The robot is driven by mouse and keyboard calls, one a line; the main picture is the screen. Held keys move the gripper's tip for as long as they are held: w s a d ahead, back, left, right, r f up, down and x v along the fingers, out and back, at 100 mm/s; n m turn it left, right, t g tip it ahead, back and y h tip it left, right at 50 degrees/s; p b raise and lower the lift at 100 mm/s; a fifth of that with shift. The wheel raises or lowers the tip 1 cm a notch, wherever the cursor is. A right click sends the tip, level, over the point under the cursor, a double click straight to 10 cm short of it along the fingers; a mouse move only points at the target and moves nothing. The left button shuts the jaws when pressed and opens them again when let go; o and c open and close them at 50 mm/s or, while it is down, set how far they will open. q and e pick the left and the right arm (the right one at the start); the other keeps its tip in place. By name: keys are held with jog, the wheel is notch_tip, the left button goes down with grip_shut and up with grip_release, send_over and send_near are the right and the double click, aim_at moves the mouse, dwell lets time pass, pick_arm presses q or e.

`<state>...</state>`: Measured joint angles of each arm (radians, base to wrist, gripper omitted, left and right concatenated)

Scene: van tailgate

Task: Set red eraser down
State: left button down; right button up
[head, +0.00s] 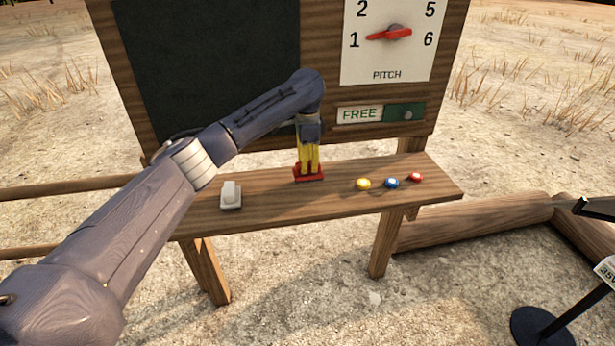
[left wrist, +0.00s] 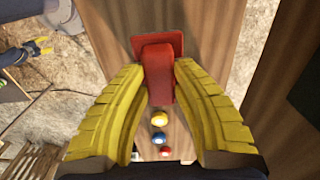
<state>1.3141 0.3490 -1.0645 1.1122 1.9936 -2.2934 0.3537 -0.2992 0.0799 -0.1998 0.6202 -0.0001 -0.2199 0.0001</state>
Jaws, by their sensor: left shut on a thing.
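The red eraser (head: 309,175) is at the wooden ledge below the board, near its middle. It has a wide flat base and a raised grip, which show in the left wrist view (left wrist: 158,75). My left gripper (head: 309,164) points down with its yellow fingers shut on the eraser's grip. The eraser's base is at or just above the ledge (head: 258,210); I cannot tell if it touches. My right gripper (left wrist: 41,47) shows small at the upper left of the left wrist view, away from the ledge; its opening is unclear.
A white switch (head: 231,195) stands on the ledge to the left. Yellow (head: 363,184), blue (head: 391,183) and red (head: 416,177) buttons are to the right. Behind are a dark board (head: 205,60), a pitch dial (head: 390,35) and a FREE sign (head: 360,114).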

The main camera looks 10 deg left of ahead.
aim_at(308, 176)
pick_arm(q)
jog(key=shift+f, duration=2.55)
jog(key=c, duration=1.2)
grip_release()
